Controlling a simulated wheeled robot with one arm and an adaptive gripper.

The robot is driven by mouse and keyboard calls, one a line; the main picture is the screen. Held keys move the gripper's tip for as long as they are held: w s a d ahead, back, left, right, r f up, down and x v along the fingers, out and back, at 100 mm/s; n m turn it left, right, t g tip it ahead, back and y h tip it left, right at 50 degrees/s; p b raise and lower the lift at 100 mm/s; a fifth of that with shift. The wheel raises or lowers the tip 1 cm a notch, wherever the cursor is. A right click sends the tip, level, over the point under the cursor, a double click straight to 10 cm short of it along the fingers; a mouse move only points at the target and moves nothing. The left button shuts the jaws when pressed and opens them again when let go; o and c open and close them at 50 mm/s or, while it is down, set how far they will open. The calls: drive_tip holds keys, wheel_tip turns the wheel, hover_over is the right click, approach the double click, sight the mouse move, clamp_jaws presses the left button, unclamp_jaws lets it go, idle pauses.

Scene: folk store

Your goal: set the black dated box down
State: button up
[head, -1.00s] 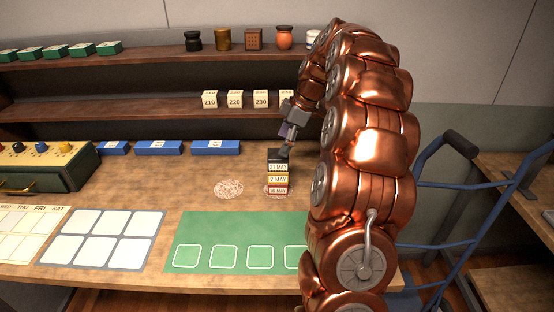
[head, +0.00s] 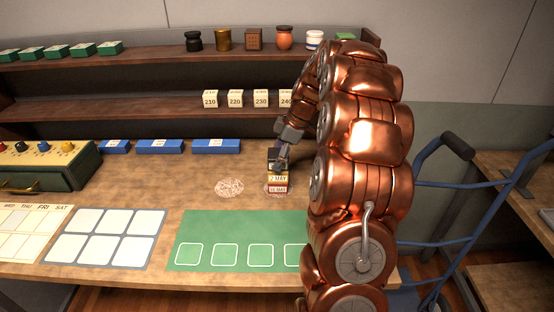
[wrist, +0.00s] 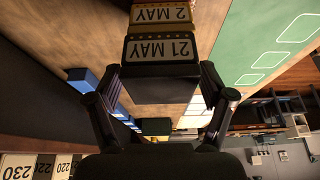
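The black dated box (head: 274,153) sits on top of a stack, over a yellow dated box (head: 278,178) and a red dated box (head: 277,190). In the wrist view the black box (wrist: 160,48) reads "21 MAY", and the yellow box (wrist: 162,14) beyond it reads "2 MAY". My gripper (head: 281,160) is down at the black box and covers its label in the head view. In the wrist view my gripper's fingers (wrist: 160,80) stand on either side of the black box, with a narrow gap showing. They look open, though contact is hard to judge.
A green mat (head: 235,228) with white outlined squares lies in front of the stack. A grey card with white squares (head: 105,238) lies to its left. A round patterned patch (head: 229,188) is left of the stack. Blue blocks (head: 216,146) and shelves (head: 150,112) stand behind.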

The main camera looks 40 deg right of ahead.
sight(274, 153)
drive_tip(key=c, duration=1.1)
drive_tip(key=shift+o, duration=0.2)
drive_tip(key=shift+r+b, duration=0.7)
drive_tip(key=shift+r, duration=0.95)
drive_tip(key=shift+a+r, duration=0.15)
drive_tip(key=s+a+b, duration=0.1)
drive_tip(key=s+a, duration=0.1)
drive_tip(key=a, duration=0.5)
drive_tip(key=s+a+r+b, duration=0.1)
drive_tip(key=s+a+b, duration=0.1)
drive_tip(key=a, duration=0.6)
drive_tip(key=shift+s+r, duration=0.2)
drive_tip(key=shift+s, duration=0.1)
